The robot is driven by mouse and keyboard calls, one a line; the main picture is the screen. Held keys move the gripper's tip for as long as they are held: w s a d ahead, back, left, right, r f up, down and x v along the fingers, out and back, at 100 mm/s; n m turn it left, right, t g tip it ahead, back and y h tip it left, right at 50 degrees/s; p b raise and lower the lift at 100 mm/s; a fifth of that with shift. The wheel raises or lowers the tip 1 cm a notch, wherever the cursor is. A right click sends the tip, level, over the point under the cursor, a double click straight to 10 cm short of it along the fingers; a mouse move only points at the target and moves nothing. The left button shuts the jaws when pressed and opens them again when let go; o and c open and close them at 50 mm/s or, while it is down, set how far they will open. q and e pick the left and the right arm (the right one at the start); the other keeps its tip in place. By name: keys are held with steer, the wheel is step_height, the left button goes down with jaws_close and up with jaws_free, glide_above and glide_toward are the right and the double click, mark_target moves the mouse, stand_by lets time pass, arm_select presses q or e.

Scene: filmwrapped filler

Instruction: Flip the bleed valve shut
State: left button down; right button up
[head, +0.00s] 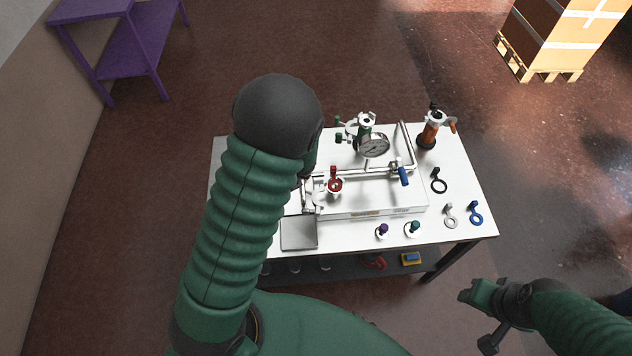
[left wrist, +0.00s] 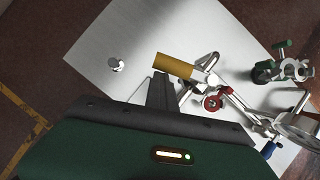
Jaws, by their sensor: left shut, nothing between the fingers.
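A steel pipe rig (head: 372,171) stands on the white table. It carries a red handwheel (head: 335,185), a blue lever (head: 404,176) and a round gauge (head: 373,146). In the left wrist view a yellow lever handle (left wrist: 174,66) lies at the rig's end, near the red handwheel (left wrist: 212,103). My arm hides this lever in the head view. No label shows which one is the bleed valve. My left gripper (left wrist: 161,78) is shut and empty, its tip close beside the yellow handle; contact cannot be told. My right gripper (head: 468,291) is off the table's front right; its jaw state is unclear.
On the white table (head: 462,220), an orange-and-black device (head: 431,130), a black ring (head: 438,181) and blue and grey ring tools (head: 476,212) stand right of the rig. Purple and green knobbed pieces (head: 383,230) and a grey plate (head: 299,233) lie in front.

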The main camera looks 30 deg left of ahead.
arm_select(q)
steer(key=shift+w+a+r+p, duration=0.1)
steer(key=shift+w+a+p, duration=0.15)
steer(key=shift+a, duration=0.45)
steer(key=shift+w+a+r+p, duration=0.1)
steer(key=shift+w+a+p, duration=0.1)
steer(key=shift+a, duration=0.5)
steer(key=shift+w, duration=0.1)
